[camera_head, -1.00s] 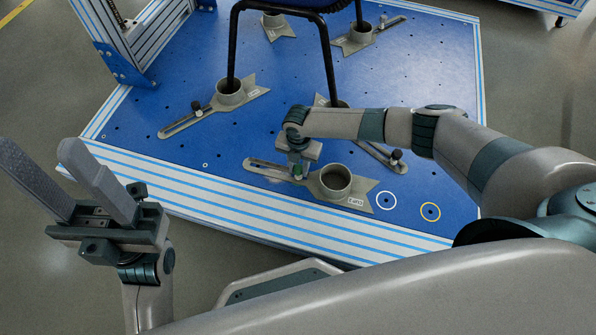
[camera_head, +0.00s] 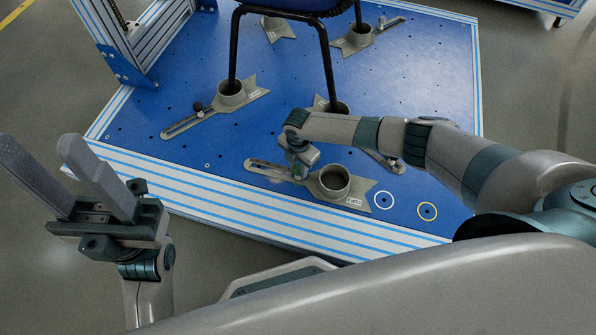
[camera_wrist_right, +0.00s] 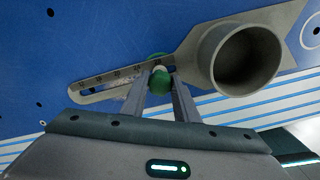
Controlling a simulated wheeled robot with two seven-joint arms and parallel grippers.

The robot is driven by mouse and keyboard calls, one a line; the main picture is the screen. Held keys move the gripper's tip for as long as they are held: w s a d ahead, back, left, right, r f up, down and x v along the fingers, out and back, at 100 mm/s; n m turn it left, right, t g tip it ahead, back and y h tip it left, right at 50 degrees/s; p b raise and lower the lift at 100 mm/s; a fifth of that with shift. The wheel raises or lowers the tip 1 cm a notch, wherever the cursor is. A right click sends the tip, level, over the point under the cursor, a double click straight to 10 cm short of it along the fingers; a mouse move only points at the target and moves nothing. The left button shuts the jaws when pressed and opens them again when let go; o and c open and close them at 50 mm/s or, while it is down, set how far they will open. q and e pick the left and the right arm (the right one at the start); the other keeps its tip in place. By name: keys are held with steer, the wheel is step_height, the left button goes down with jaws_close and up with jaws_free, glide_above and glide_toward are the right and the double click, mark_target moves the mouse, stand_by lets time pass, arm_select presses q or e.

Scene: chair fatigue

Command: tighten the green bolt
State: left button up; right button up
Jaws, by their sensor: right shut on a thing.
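The green bolt (camera_wrist_right: 159,80) sits at the slotted arm of the nearest grey cup clamp (camera_wrist_right: 195,50), close to its round cup. My right gripper (camera_wrist_right: 160,92) points down at it, with its two fingers closed on either side of the bolt. In the head view my right gripper (camera_head: 299,170) is over the slotted arm of the front clamp (camera_head: 335,183), and the bolt is mostly hidden by it. My left gripper (camera_head: 100,180) is at the far left, in front of the platform, with its two long fingers apart and nothing between them.
The blue platform (camera_head: 230,130) has a striped edge and many small holes. Other clamps (camera_head: 230,95) hold the black chair legs (camera_head: 327,60). A metal frame (camera_head: 130,40) stands at the left back.

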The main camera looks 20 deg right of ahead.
steer(key=shift+s+a+r+m+p, duration=0.1)
steer(key=shift+m+p, duration=0.45)
steer(key=shift+m, duration=0.05)
steer(key=shift+m+p, duration=0.65)
steer(key=shift+m, duration=0.75)
steer(key=shift+m+p, duration=0.7)
steer(key=shift+m, duration=0.2)
steer(key=shift+m+p, duration=0.4)
steer(key=shift+m, duration=0.7)
